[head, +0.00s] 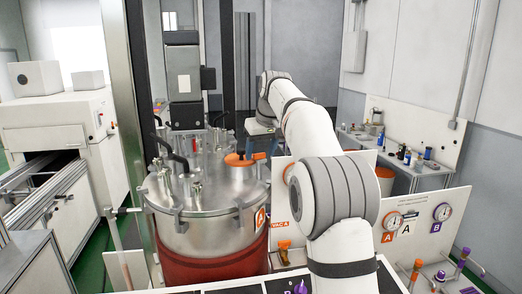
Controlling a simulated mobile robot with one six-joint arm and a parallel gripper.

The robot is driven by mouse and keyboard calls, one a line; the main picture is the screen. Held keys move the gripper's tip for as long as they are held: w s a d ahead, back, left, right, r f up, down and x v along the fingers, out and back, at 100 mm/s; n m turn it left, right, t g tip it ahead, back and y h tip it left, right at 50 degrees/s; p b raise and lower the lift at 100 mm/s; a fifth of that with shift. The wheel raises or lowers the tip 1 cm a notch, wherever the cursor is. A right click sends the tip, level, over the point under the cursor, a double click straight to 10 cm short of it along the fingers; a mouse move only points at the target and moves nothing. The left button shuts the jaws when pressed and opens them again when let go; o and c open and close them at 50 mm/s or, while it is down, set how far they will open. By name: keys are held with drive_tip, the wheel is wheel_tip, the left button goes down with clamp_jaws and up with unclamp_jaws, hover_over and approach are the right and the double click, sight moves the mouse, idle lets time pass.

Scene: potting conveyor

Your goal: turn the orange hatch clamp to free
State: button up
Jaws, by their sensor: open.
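A steel vessel (208,222) with a shiny lid stands left of the middle, with an orange A label on its side. An orange part (236,160), which looks like the hatch clamp, sits at the right rear of the lid. Its exact turn position is too small to tell. My arm reaches away over the right side and bends down at its far end. My gripper (261,146) points down, small and dark, just above and beside the right end of the orange part. It is open; I cannot tell whether it touches the orange part.
Several dark-handled fittings and steel clamps stand up from the lid. A panel with gauges (392,221) and valves is at the right, a bench (420,180) with bottles beyond. A conveyor (45,185) runs at the left.

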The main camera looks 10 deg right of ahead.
drive_tip(key=shift+c, duration=0.5)
drive_tip(key=c, duration=0.9)
drive_tip(key=shift+m, duration=0.3)
drive_tip(key=m, duration=0.1)
drive_tip(key=m+h, duration=0.1)
drive_tip(key=m, duration=0.1)
drive_tip(key=m+h, duration=0.1)
drive_tip(key=m, duration=0.1)
drive_tip(key=shift+a, duration=0.35)
drive_tip(key=m+h, duration=0.1)
drive_tip(key=m, duration=0.2)
drive_tip(key=m+g+h, duration=0.1)
drive_tip(key=m, duration=0.2)
drive_tip(key=shift+w+a, duration=0.15)
drive_tip(key=shift+a, duration=0.05)
drive_tip(key=o, duration=1)
